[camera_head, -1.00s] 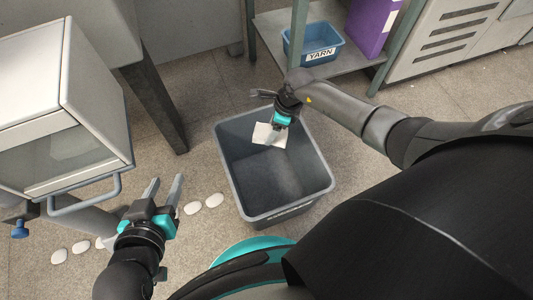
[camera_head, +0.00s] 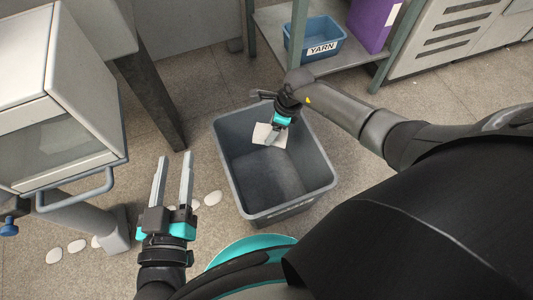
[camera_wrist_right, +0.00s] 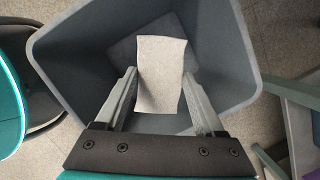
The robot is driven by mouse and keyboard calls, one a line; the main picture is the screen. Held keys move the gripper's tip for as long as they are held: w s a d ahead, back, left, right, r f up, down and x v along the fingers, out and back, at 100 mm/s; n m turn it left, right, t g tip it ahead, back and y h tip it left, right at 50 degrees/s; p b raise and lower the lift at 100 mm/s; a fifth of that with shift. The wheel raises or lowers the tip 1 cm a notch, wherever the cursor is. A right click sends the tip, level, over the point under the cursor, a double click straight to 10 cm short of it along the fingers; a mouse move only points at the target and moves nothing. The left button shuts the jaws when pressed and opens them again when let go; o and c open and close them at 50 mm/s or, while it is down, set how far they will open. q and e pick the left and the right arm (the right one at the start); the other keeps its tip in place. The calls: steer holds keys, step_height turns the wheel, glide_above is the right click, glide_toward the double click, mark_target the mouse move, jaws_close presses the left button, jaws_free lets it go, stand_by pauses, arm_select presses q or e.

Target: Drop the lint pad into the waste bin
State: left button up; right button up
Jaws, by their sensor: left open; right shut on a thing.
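The lint pad (camera_head: 264,134) is a pale, thin rectangular sheet. My right gripper (camera_head: 271,136) is shut on it and holds it over the opening of the waste bin, near the bin's far side. In the right wrist view the lint pad (camera_wrist_right: 161,75) sits between the two fingers, with the bin's inside behind it. The waste bin (camera_head: 240,187) is a grey, open-topped box on the floor; it also fills much of the right wrist view (camera_wrist_right: 75,60). My left gripper (camera_head: 173,180) is open and empty, left of the bin.
A white cabinet (camera_head: 30,90) with a bar handle stands at the left. Several pale oval pieces (camera_head: 212,198) lie on the floor left of the bin. A blue YARN bin (camera_head: 314,42) and a purple binder (camera_head: 370,22) are on a shelf behind.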

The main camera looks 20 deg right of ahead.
steer(key=o, duration=1.3)
steer(key=shift+r, duration=0.1)
